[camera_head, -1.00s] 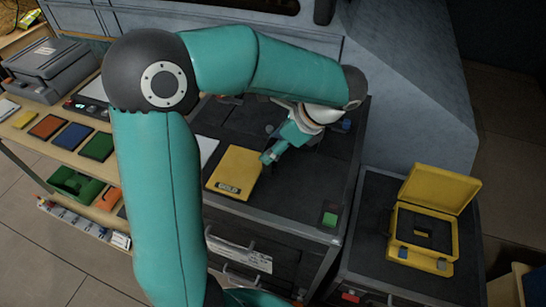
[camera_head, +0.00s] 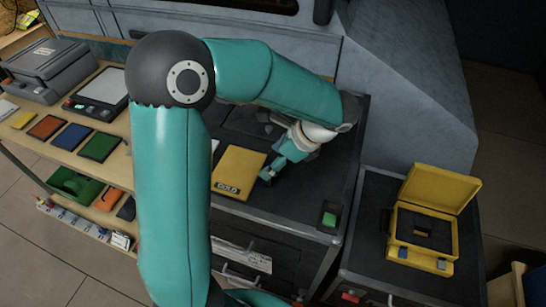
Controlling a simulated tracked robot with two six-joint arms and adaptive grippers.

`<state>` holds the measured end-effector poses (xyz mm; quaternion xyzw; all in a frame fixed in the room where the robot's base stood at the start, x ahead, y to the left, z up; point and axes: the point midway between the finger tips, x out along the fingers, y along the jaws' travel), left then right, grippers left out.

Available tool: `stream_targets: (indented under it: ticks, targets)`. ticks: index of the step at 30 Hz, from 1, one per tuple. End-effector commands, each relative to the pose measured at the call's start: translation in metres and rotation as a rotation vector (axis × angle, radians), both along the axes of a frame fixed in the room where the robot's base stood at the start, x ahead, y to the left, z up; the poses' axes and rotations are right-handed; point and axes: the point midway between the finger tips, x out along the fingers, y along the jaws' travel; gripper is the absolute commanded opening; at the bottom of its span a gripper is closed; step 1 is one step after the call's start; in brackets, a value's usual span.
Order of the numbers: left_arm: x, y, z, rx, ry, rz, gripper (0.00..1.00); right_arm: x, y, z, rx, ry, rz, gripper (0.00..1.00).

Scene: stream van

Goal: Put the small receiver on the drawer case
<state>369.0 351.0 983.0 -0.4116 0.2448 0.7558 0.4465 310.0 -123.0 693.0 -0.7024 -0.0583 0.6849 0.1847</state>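A black case (camera_head: 345,185) with drawers in its front stands in the middle; it looks like the drawer case. A small dark block with a green top (camera_head: 329,215) sits on its front right corner; I cannot tell whether this is the small receiver. My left gripper (camera_head: 268,174) reaches down over the case top, at the right edge of a yellow panel marked GOLD (camera_head: 238,172). Its fingertips are small and partly hidden, so I cannot tell whether they are open or hold anything. My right gripper is out of view.
A lower black cabinet at the right carries an open yellow box (camera_head: 432,222). A wooden shelf (camera_head: 60,142) at the left holds coloured panels and a grey case (camera_head: 48,66). My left arm hides part of the shelf and case.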

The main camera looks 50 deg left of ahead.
Motion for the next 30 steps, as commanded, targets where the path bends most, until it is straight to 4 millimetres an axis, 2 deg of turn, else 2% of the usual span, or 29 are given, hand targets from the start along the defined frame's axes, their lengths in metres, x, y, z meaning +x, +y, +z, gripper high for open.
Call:
stream_targets:
  ticks: [8, 14, 30]
  targets:
    - [0.0, 0.0, 0.0, 0.0, 0.0, 0.0, 0.85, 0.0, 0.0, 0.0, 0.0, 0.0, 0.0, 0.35]
    - [0.003, -0.004, 0.009, 0.0, -0.004, -0.001, 0.85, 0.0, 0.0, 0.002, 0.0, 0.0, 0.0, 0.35]
    - [0.029, -0.05, 0.09, 0.0, -0.002, -0.002, 0.85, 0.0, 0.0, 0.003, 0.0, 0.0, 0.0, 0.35]
